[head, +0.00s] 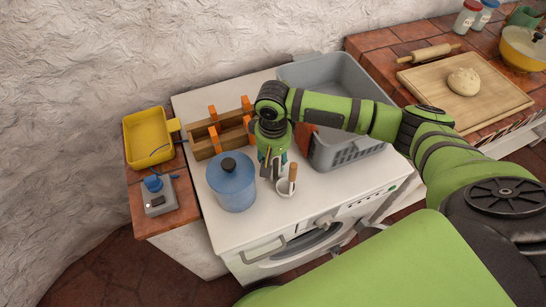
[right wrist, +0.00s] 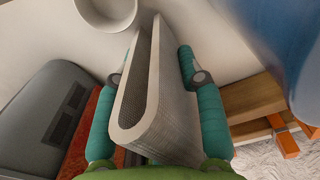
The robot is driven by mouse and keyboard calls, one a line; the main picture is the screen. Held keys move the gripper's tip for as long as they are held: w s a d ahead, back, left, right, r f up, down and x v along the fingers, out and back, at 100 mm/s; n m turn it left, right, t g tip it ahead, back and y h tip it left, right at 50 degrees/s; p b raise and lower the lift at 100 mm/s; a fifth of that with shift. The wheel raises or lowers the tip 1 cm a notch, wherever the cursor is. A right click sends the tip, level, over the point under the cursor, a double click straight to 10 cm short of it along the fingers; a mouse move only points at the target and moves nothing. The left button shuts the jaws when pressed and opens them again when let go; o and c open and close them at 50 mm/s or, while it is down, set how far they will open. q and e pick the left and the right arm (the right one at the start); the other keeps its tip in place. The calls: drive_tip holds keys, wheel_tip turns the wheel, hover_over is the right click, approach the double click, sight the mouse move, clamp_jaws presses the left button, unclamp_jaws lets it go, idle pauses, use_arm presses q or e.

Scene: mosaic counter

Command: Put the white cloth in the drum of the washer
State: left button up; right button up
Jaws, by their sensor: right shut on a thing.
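The cloth (right wrist: 172,108) is a pale grey-white, folded slab with a loop at one end. My right gripper (right wrist: 155,68) is shut on it, a teal finger on each side. In the head view my right gripper (head: 271,166) points down over the white top of the washer (head: 244,228), between the blue pot and the grey basket. There the cloth is mostly hidden by the gripper. The washer's round window (head: 318,238) and controls are on its front, below the top's edge; whether its door is open I cannot tell. My left gripper is not in view.
A blue lidded pot (head: 232,188), a white cup (head: 286,188) with a wooden-handled tool, a wooden caddy (head: 203,146) with orange handles and a grey basket (head: 345,84) crowd the washer top. A reddish thing (head: 307,138) lies by the basket. A yellow bin (head: 150,136) stands left.

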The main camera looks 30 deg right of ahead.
drive_tip(key=o, duration=1.3)
drive_tip(key=shift+f, duration=0.15)
drive_tip(key=shift+c, duration=0.2)
